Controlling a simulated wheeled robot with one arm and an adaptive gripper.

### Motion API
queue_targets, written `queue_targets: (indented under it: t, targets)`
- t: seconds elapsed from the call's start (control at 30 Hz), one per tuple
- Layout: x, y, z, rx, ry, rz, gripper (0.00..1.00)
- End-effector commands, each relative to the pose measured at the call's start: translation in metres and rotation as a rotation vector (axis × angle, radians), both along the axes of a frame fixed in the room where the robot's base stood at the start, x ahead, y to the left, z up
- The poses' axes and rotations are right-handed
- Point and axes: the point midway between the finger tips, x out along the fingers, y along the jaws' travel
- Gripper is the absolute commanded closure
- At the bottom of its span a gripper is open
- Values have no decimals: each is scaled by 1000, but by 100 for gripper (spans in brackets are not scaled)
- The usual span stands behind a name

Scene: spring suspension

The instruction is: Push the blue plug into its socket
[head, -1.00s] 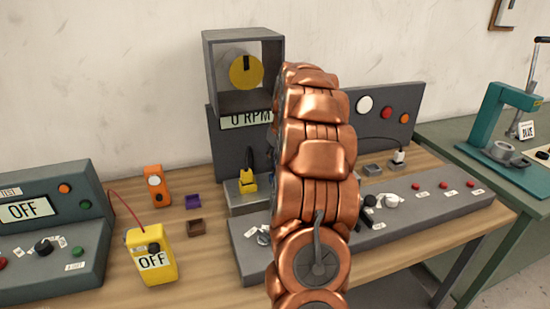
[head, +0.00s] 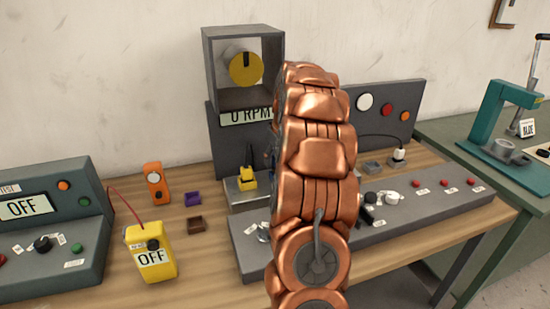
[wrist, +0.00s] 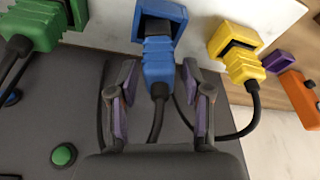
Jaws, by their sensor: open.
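The blue plug (wrist: 158,66) shows in the upper middle of the wrist view, with a black cable running down from it. The blue socket (wrist: 162,10) is directly above it in the picture. A dark gap shows between them, and I cannot tell how deep the plug sits. My gripper (wrist: 159,76) is open, with one finger on each side of the plug's lower body and cable. Gaps show between the fingers and the plug. In the head view my copper arm hides the gripper and most of the blue plug area.
A yellow plug (wrist: 240,60) stands to the right and a green plug (wrist: 22,45) to the left, both with cables. A green button (wrist: 63,154) is on the dark panel. The yellow meter (head: 150,252) stands left on the bench (head: 200,270).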

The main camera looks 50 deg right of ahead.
Motion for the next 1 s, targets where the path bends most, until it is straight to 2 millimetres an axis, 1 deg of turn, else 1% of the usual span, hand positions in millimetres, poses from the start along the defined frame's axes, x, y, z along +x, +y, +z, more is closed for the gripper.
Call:
queue_targets:
  t: [0.13,0.2,0.27,0.53,0.87,1.0]
  targets:
    - [0,0,6,0,0,0,51]
    - [0,0,12,0,0,0,51]
    - [-1,0,12,-2,-2,1,51]
    - [-8,1,36,-1,-2,1,51]
    - [-34,6,36,1,-1,-1,51]
    - [-50,7,35,0,-2,-2,51]
